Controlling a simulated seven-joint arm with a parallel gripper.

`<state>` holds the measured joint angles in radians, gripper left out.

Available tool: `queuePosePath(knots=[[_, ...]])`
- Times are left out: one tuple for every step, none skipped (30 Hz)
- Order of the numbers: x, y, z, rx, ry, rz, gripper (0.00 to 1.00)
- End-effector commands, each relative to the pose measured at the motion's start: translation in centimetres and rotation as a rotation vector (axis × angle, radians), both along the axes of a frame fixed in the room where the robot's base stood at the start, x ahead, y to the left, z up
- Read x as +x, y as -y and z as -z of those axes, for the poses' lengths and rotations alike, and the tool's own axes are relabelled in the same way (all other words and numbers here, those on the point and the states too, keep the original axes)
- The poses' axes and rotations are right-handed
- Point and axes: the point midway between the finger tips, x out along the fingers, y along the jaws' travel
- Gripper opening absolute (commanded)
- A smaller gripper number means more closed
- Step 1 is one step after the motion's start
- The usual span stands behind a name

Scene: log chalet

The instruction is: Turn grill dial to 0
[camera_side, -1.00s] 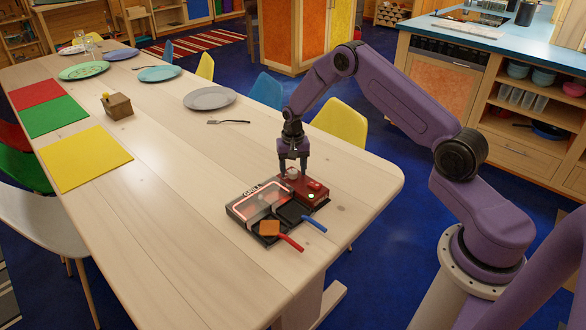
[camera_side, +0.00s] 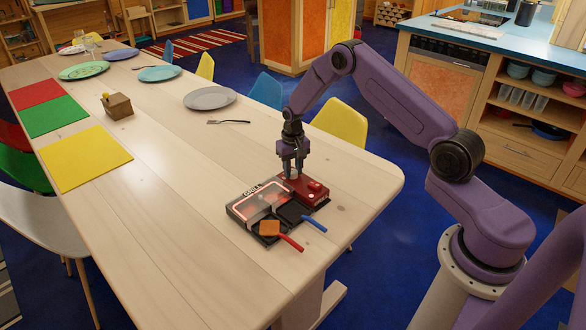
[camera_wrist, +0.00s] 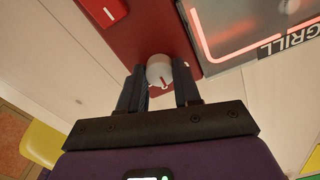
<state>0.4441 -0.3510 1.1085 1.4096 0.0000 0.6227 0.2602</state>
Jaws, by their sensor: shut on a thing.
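The grill (camera_side: 256,207) stands on the table near its front right end, with a glowing red heating element under its top. Its red control panel (camera_side: 310,196) is on the right side. The grill dial (camera_wrist: 160,72) is a pale round knob with a red mark, at the edge of the red panel in the wrist view. My gripper (camera_wrist: 160,86) points down over the panel and is shut on the dial, one finger on each side. In the side view my gripper (camera_side: 292,172) mostly hides the dial.
Two small pans, one with a red handle (camera_side: 291,243) and one with a blue handle (camera_side: 314,223), sit at the grill's front. A red switch (camera_wrist: 103,10) is on the panel. A fork (camera_side: 228,122) and grey plate (camera_side: 210,98) lie behind.

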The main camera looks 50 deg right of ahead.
Motion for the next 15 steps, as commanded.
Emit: queuePosePath(knots=[[-0.02, -0.02, -0.04, 0.0, -0.001, -0.045, 0.02], [-0.02, -0.05, -0.04, 0.0, -0.001, -0.074, 0.02], [-0.02, -0.06, -0.05, 0.0, -0.001, -0.112, 0.02], [-0.02, -0.03, -0.05, 0.001, -0.002, -0.14, 0.02], [-0.03, -0.01, -0.05, 0.001, -0.002, -0.168, 0.02], [-0.02, -0.02, -0.05, 0.001, -0.002, -0.207, 0.02], [-0.03, -0.04, -0.05, 0.001, -0.002, -0.236, 0.02], [-0.03, -0.05, -0.05, 0.001, -0.002, -0.264, 0.02], [-0.04, -0.05, -0.04, 0.001, -0.002, -0.302, 0.02], [-0.04, -0.03, -0.04, 0.001, -0.002, -0.33, 0.02], [-0.05, -0.02, -0.04, 0.001, -0.003, -0.359, 0.02], [-0.06, -0.02, -0.04, 0.001, -0.003, -0.397, 0.02], [-0.05, -0.03, -0.04, 0.001, -0.003, -0.426, 0.02], [-0.05, -0.03, -0.04, 0.001, -0.003, -0.454, 0.02], [-0.06, -0.03, -0.04, 0.001, -0.003, -0.492, 0.02]])
